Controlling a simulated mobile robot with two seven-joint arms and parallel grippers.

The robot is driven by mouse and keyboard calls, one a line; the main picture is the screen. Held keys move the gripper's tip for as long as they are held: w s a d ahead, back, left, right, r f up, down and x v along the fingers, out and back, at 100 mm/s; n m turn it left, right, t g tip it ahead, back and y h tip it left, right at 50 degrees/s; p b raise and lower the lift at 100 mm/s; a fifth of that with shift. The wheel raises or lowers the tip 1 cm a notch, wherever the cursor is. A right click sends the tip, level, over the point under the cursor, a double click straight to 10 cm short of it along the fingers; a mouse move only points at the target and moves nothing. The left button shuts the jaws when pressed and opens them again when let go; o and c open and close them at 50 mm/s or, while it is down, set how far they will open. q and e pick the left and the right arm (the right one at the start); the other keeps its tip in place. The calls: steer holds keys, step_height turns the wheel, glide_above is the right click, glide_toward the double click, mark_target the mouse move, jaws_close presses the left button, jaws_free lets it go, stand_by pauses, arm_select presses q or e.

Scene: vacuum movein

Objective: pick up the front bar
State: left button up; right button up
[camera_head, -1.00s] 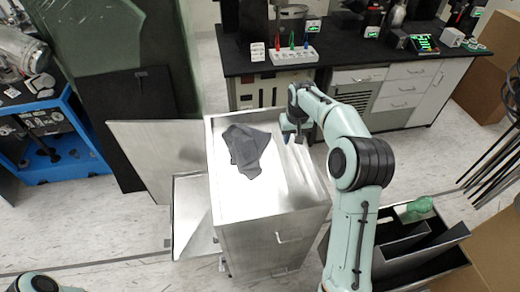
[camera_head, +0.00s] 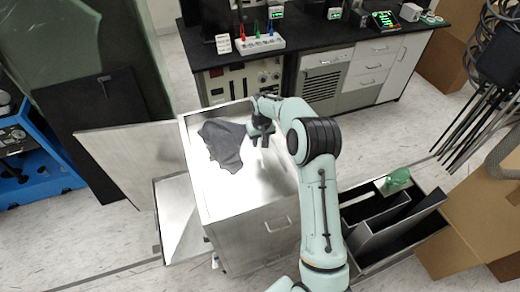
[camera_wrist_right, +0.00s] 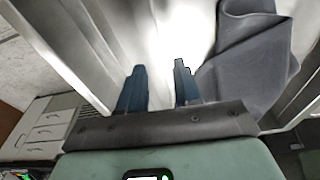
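My right gripper (camera_head: 262,138) is over the top of the metal cabinet (camera_head: 232,195), beside the dark grey cloth (camera_head: 222,145). In the right wrist view its two blue fingers stand apart with nothing between them (camera_wrist_right: 159,85). The bright recessed cabinet top lies beyond the fingertips, and the grey cloth (camera_wrist_right: 243,60) lies just right of them. A long raised metal edge (camera_wrist_right: 85,45) runs along the left of that view. I cannot make out which part is the front bar. My left gripper is not in view.
A black-topped bench (camera_head: 310,40) with a white rack (camera_head: 260,42) stands behind. A panel (camera_head: 135,160) stands left of the cabinet. At right are a dark divided bin (camera_head: 400,225), a cardboard box (camera_head: 480,205) and hanging black rods (camera_head: 480,130).

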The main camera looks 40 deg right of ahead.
steer(key=f, duration=0.1)
steer(key=w+f, duration=0.1)
steer(key=f, duration=0.1)
steer(key=shift+f, duration=0.3)
steer(key=shift+s, duration=0.1)
jaws_close()
steer(key=shift+r, duration=0.1)
